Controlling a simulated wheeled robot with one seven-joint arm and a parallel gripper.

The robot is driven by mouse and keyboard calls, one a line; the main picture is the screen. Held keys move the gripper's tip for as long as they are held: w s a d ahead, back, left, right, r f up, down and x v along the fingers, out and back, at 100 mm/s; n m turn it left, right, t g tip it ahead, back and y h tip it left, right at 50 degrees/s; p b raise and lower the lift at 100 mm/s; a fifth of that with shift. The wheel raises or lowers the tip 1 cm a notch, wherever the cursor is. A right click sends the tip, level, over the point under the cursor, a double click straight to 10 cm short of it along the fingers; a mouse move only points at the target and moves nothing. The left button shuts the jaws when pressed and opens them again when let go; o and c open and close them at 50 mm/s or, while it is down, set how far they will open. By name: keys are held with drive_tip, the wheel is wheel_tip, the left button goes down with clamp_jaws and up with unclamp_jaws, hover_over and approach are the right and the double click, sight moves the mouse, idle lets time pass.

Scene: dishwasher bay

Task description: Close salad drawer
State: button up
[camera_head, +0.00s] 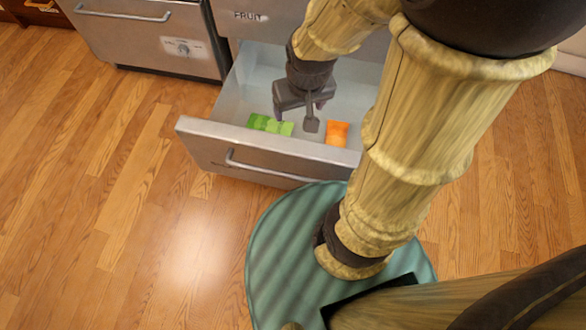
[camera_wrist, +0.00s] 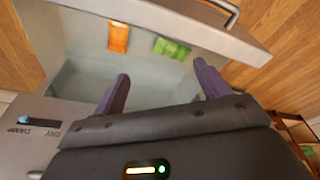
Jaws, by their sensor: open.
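The salad drawer (camera_head: 200,138) is pulled open at the bottom of the grey unit, with a metal bar handle (camera_head: 265,170) on its front. Inside lie a green packet (camera_head: 270,124) and an orange packet (camera_head: 337,133). My gripper (camera_head: 296,120) is open and empty, over the inside of the drawer behind its front panel. In the wrist view, my gripper's two fingers (camera_wrist: 160,88) are spread apart. The drawer front (camera_wrist: 195,28), the orange packet (camera_wrist: 118,37) and the green packet (camera_wrist: 172,48) show beyond them. My arm hides the drawer's right end in the head view.
A drawer front marked FRUIT (camera_head: 250,16) is above the open drawer. A grey appliance with a dial and bar handle (camera_head: 150,35) stands to the left. The wooden floor (camera_head: 120,220) is clear in front and to the left.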

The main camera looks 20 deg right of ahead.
drive_tip(key=shift+a, duration=0.1)
drive_tip(key=c, duration=1.1)
drive_tip(key=shift+w+a+f+n, duration=0.15)
drive_tip(key=shift+a+n, duration=0.1)
drive_tip(key=shift+n, duration=0.05)
drive_tip(key=c, duration=0.3)
drive_tip(key=a+f+n, duration=0.1)
drive_tip(key=a+n, duration=0.1)
drive_tip(key=w+a+f+n+g, duration=0.1)
drive_tip(key=a+n, duration=0.1)
drive_tip(key=w+a+f+n+g+h, duration=0.1)
drive_tip(key=a+n, duration=0.1)
drive_tip(key=shift+a+f+n+p, duration=0.3)
drive_tip(key=shift+a+f+p, duration=0.05)
drive_tip(key=shift+a+p, duration=0.05)
clamp_jaws()
drive_tip(key=n+t+h+p, duration=0.2)
drive_tip(key=n+t+h, duration=0.55)
drive_tip(key=n, duration=1.45)
approach(198, 136)
drive_tip(key=d+f+b, duration=0.1)
drive_tip(key=b, duration=0.1)
drive_tip(key=w+d+f+t+y+b, duration=0.1)
drive_tip(key=b, duration=0.2)
drive_tip(key=d+f+t+y+b, duration=0.1)
drive_tip(key=b, duration=0.2)
drive_tip(key=shift+w+d+f, duration=0.4)
drive_tip(key=shift+w+d+r+b, duration=0.3)
drive_tip(key=shift+w+d+b, duration=0.1)
drive_tip(key=shift+w, duration=0.35)
